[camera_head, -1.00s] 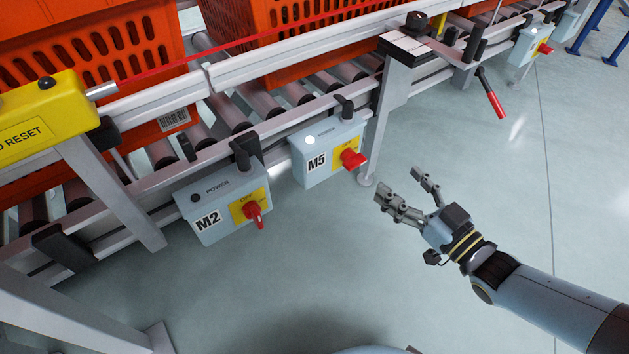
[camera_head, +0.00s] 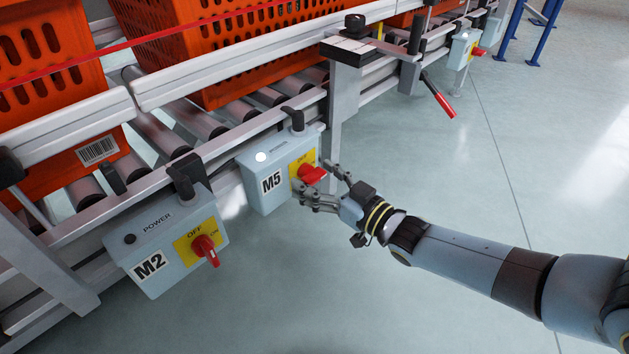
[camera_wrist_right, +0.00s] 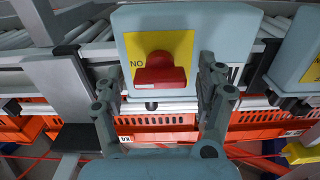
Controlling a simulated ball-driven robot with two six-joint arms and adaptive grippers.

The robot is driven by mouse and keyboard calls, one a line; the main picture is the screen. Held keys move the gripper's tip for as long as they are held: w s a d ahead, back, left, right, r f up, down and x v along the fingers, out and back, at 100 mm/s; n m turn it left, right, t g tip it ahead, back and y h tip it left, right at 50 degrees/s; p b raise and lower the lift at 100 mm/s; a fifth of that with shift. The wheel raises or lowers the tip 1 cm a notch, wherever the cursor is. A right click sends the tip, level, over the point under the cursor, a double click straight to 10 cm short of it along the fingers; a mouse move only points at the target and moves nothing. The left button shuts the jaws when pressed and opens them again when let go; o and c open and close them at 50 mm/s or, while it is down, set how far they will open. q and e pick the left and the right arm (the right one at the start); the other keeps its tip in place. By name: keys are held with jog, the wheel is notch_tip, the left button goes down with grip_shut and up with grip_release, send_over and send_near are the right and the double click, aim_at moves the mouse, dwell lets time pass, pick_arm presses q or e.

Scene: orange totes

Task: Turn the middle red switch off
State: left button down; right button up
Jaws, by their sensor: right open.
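The M5 switch box (camera_head: 268,184) is the middle of the boxes in the head view, with a lit white lamp and a red switch (camera_head: 312,174) on a yellow plate. My right gripper (camera_head: 325,188) is open at this switch, its fingers on either side of it. In the right wrist view the red switch (camera_wrist_right: 160,72) shows above and between the open fingertips (camera_wrist_right: 163,88); contact cannot be told. The M2 box (camera_head: 150,262), with a dark lamp and a red switch (camera_head: 205,250), is at lower left. A third box (camera_head: 461,48) is far right. My left gripper is not in view.
A roller conveyor (camera_head: 165,131) with orange totes (camera_head: 215,52) runs behind the boxes. A red-tipped lever (camera_head: 440,97) hangs from it, and a support leg (camera_head: 346,105) stands beside the M5 box. The floor (camera_head: 400,315) in front is clear.

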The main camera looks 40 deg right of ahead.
jog(key=shift+w, duration=0.4)
jog(key=shift+c, duration=0.3)
jog(key=c, duration=1.1)
